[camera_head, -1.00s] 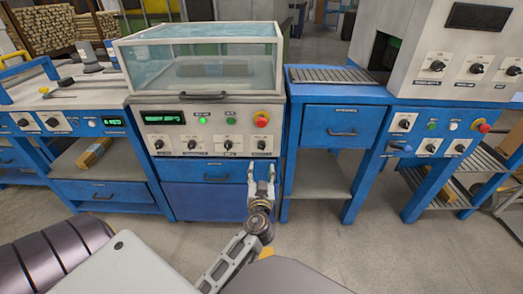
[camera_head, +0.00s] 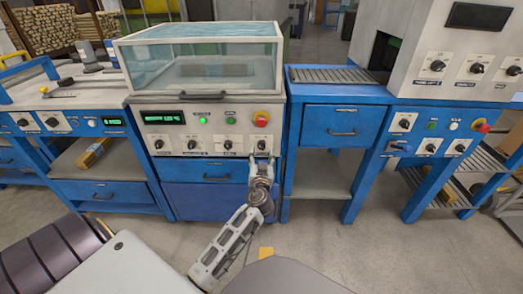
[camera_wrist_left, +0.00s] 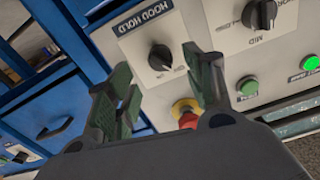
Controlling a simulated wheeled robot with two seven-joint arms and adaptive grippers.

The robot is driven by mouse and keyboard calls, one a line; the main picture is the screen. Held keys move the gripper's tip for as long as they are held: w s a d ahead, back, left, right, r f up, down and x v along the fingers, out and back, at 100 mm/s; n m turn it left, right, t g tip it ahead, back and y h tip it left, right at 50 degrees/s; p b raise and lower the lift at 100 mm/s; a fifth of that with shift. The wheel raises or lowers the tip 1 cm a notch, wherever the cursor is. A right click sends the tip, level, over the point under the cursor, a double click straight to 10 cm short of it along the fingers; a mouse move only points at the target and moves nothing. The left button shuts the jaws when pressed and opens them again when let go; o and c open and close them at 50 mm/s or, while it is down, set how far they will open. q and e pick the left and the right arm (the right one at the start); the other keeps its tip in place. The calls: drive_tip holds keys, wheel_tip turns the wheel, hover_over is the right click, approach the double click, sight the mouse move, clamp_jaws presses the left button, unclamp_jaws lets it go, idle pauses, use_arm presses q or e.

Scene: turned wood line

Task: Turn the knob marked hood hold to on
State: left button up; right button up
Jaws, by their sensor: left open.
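The knob marked HOOD HOLD (camera_wrist_left: 160,57) is black on a pale plate and appears upside down in the left wrist view. In the head view the knob (camera_head: 261,145) is the rightmost in the lower row of the middle machine's panel. My left gripper (camera_head: 262,159) is open just in front of and slightly below that knob, with its fingers pointing at the panel. In the left wrist view the fingers of the gripper (camera_wrist_left: 162,80) stand on either side of the knob, apart from it. My right gripper is not in view.
A red stop button (camera_head: 261,118) sits above the knob. Another selector knob (camera_head: 228,144) is to its left, and a green lit button (camera_head: 203,120) is farther left. A glass hood (camera_head: 205,72) tops the machine. A blue drawer (camera_head: 215,170) lies below the panel.

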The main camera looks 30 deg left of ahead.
sight(262, 148)
use_arm(q)
drive_tip(key=shift+x, duration=2.25)
drive_tip(key=c, duration=1)
